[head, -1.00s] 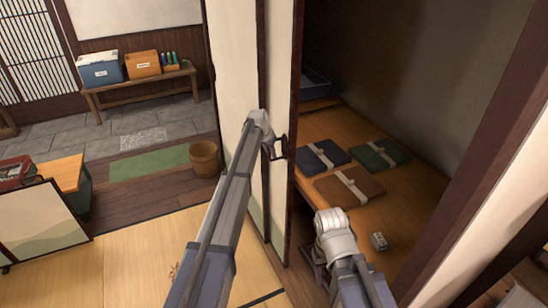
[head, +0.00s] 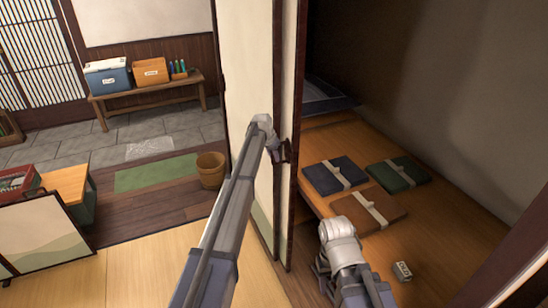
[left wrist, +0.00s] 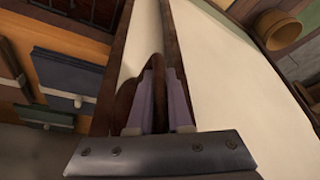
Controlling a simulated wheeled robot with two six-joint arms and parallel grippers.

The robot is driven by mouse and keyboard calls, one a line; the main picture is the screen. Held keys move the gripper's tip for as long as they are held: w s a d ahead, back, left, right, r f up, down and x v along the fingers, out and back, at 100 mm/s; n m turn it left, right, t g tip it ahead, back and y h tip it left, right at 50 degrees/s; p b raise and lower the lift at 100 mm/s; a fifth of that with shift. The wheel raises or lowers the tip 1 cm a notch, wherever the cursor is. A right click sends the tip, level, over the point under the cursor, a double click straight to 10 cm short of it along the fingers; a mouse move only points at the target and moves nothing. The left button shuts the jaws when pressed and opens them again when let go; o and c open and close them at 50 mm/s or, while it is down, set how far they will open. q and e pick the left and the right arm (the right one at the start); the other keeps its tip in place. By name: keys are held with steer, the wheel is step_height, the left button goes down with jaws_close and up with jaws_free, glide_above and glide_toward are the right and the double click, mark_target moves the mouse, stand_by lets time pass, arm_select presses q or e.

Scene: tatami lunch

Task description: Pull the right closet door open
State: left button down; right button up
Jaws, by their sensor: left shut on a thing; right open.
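The right closet door (head: 248,85) is a cream panel with dark wooden frame, standing left of a wide opening into the closet. A narrower cream strip (head: 288,90) with a dark edge runs beside it. My left gripper (head: 284,150) is at this dark edge. In the left wrist view its fingers (left wrist: 157,88) are closed around a dark brown handle-like piece (left wrist: 128,98) by the cream panel. How far they enclose it is partly hidden. My right gripper (head: 318,268) is open, low in front of the closet opening, touching nothing that I can see.
A wooden bucket (head: 211,172) stands left of the door.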

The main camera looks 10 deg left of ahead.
arm_select(q)
steer(key=c, duration=0.9)
jaws_free()
steer(key=shift+c, duration=0.2)
steer(key=shift+o, duration=0.5)
steer(key=shift+d, duration=0.1)
steer(key=p+v, duration=0.7)
steer(key=shift+r, duration=0.35)
steer(key=shift+s, duration=0.1)
steer(key=s+d+g, duration=0.1)
steer(key=s+d, duration=0.3)
steer(key=s, duration=0.3)
steer(key=s+d+f+g, duration=0.1)
steer(key=s+d, duration=0.3)
steer(key=s, duration=0.4)
steer(key=s+d, duration=0.4)
steer(key=s, duration=0.3)
steer(key=s+d+g+y, duration=0.1)
steer(key=s, duration=1.2)
steer(key=s+d+g+y, duration=0.1)
steer(key=s+d, duration=0.1)
steer(key=s, duration=1.2)
steer(key=shift+d+f+g+y, duration=0.25)
steer(key=shift+d+g+y, duration=0.05)
steer(key=shift+g+y, duration=0.1)
